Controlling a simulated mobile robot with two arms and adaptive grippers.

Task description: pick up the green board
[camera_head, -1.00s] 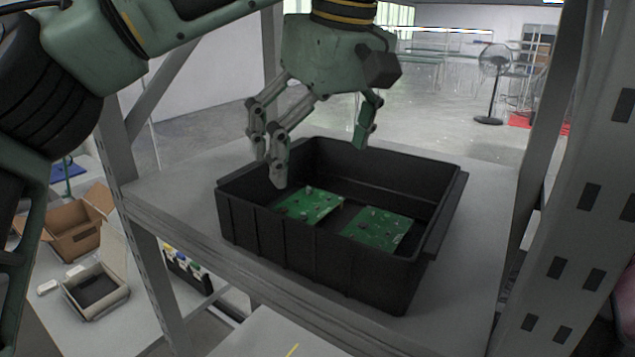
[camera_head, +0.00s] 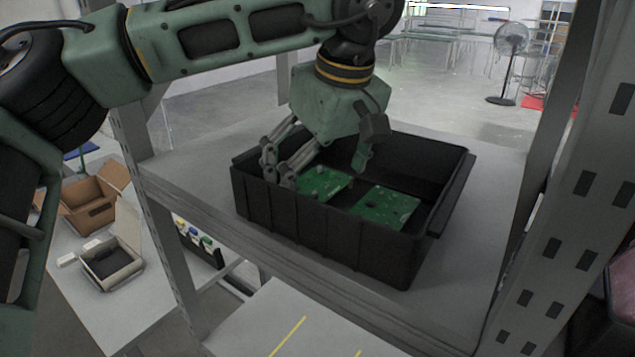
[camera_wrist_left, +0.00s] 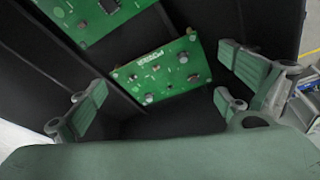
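Two green boards lie flat in a black bin on a grey shelf: the left board (camera_head: 322,184) and the right board (camera_head: 387,206). The black bin (camera_head: 330,232) is open at the top. My left gripper (camera_head: 318,178) reaches down into the bin, its fingers spread around the left board. In the left wrist view, that board (camera_wrist_left: 163,72) lies between and just beyond the open fingers, with nothing held. The other board (camera_wrist_left: 92,14) shows at the upper left there. My right gripper is not in view.
The bin walls rise close around my left gripper. Metal rack posts (camera_head: 545,190) stand to the right and left of the shelf. A cardboard box (camera_head: 92,203) and a smaller open box (camera_head: 112,262) sit on a lower table at left. Free shelf surface (camera_head: 205,155) lies left of the bin.

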